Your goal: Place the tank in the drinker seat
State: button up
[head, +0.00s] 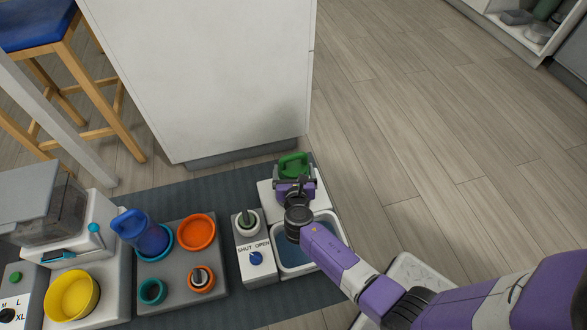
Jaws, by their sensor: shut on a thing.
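My gripper (293,180) is at the back right of the dark mat, seen from above and partly hidden by its own wrist. It is shut on a green piece with a loop-like handle (293,160), which may be a tank. That piece is over or on a white block (267,190); I cannot tell whether it touches. A blue translucent tank with a blue handle (150,238) leans in a teal ring (167,243) on a grey board. I cannot tell which part is the drinker seat.
A basin of water (285,257) lies under my arm. The grey board (182,270) also has an orange ring (196,232). A yellow bowl (72,296) sits left. A white cabinet (210,70) stands behind.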

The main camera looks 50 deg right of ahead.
jog(key=shift+w, duration=0.1)
dwell(0.3)
jog(key=o, duration=1.8)
jog(key=shift+f, duration=0.25)
